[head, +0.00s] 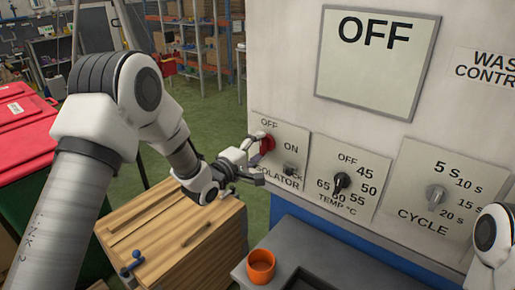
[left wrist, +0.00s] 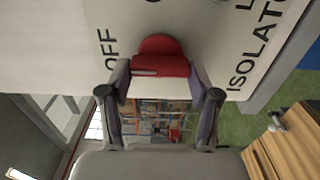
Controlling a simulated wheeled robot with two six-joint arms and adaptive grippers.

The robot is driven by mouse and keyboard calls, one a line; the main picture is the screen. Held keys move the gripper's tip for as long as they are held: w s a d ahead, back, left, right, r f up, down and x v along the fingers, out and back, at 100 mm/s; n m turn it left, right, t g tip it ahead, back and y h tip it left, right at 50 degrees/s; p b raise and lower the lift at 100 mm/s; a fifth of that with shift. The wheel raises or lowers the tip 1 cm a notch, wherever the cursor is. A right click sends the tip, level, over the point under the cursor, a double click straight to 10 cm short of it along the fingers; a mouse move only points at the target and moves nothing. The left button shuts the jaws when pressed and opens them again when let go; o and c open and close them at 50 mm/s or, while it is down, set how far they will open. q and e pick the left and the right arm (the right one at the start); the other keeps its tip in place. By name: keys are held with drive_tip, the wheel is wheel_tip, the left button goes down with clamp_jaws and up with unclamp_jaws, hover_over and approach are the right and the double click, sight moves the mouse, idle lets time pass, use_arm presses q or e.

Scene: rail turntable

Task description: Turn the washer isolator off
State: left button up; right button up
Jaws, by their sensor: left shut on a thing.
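The isolator is a panel (head: 258,128) on the left of the machine's front, marked OFF at the top, ON at the right and ISOLATOR below. Its red handle (head: 267,143) sits just under the OFF mark. My left gripper (head: 262,152) is shut on the red handle and partly covers it and the lettering. In the left wrist view the red handle (left wrist: 160,62) lies between my two fingertips. The exact angle of the handle is hard to tell. A large display (head: 372,85) above reads OFF. My right gripper is out of view.
A TEMP dial (head: 341,181) and a CYCLE dial (head: 436,193) are right of the isolator. An orange cup (head: 261,266) stands on the grey counter (head: 283,240) below. A wooden crate (head: 165,215) and red-lidded bin (head: 22,118) are at left.

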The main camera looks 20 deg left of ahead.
use_arm(q)
drive_tip(key=shift+r, duration=0.1)
idle(0.3)
drive_tip(key=o, duration=1.1)
drive_tip(key=shift+a, duration=0.1)
drive_tip(key=shift+o, duration=0.2)
drive_tip(key=v, duration=1.2)
